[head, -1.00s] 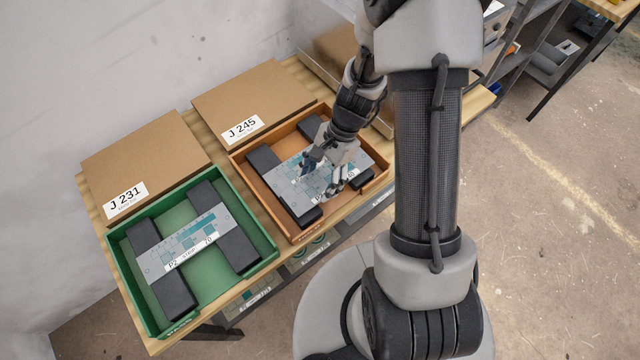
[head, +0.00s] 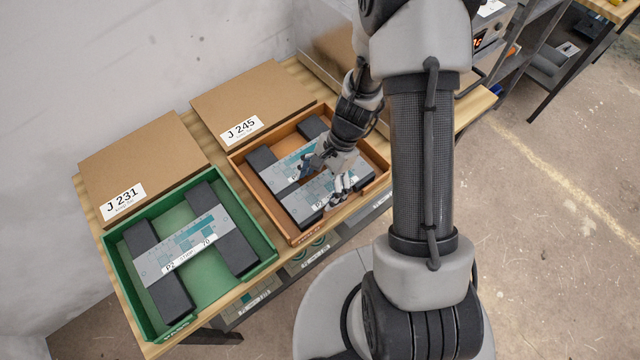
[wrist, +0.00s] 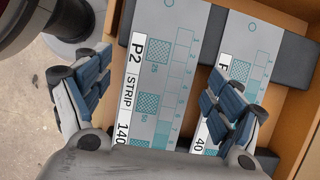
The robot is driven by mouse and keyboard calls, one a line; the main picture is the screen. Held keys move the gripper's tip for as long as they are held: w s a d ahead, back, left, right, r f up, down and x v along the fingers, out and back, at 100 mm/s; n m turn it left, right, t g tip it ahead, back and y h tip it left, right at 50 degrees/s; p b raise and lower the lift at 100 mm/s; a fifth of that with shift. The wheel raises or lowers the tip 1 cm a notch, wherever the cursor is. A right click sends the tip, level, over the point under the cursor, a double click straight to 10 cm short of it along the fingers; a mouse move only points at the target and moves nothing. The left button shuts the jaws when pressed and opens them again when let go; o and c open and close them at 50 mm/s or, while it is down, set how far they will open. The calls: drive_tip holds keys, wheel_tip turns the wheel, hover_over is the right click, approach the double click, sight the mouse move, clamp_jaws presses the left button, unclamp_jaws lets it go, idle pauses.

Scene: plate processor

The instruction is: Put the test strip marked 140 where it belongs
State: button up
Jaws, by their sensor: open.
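The test strip marked 140 (wrist: 155,75), grey with teal squares and a white "P2 STRIP 140" label, lies between the fingers of my gripper (wrist: 158,95) in the wrist view. In the head view it appears to be the front strip (head: 294,206) across dark blocks in the orange tray (head: 260,193). My gripper (head: 325,180) is open low over the tray, one finger on each side of this strip. Contact cannot be told. A second similar strip (wrist: 258,50) lies beside it, its label partly covered by my right finger; "40" shows.
A green tray (head: 262,240) at the left holds a strip marked P2, 70 (head: 185,243) across two dark blocks. Brown boxes labelled J 231 (head: 150,160) and J 245 (head: 250,98) stand behind the trays. A device with a lit display (head: 478,42) is at the back right.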

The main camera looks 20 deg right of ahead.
drive_tip(key=shift+r, duration=0.1)
drive_tip(key=p+v, duration=0.4)
drive_tip(key=v, duration=0.8)
wheel_tip(320, 180, up, 10)
drive_tip(key=n+t+h, duration=0.1)
drive_tip(key=n+h, duration=0.1)
drive_tip(key=n, duration=0.2)
hover_over(329, 189)
drive_tip(key=s+a+r+n+t+h, duration=0.2)
drive_tip(key=s+r+n+t, duration=0.3)
drive_tip(key=s+r+n, duration=0.5)
drive_tip(key=s+r, duration=0.3)
drive_tip(key=shift+s+a+r, duration=0.2)
drive_tip(key=shift+a+r, duration=0.1)
drive_tip(key=shift+a, duration=0.05)
wheel_tip(329, 189, down, 4)
drive_tip(key=b, duration=0.3)
drive_tip(key=shift+r+b, duration=0.25)
drive_tip(key=shift+b, duration=0.1)
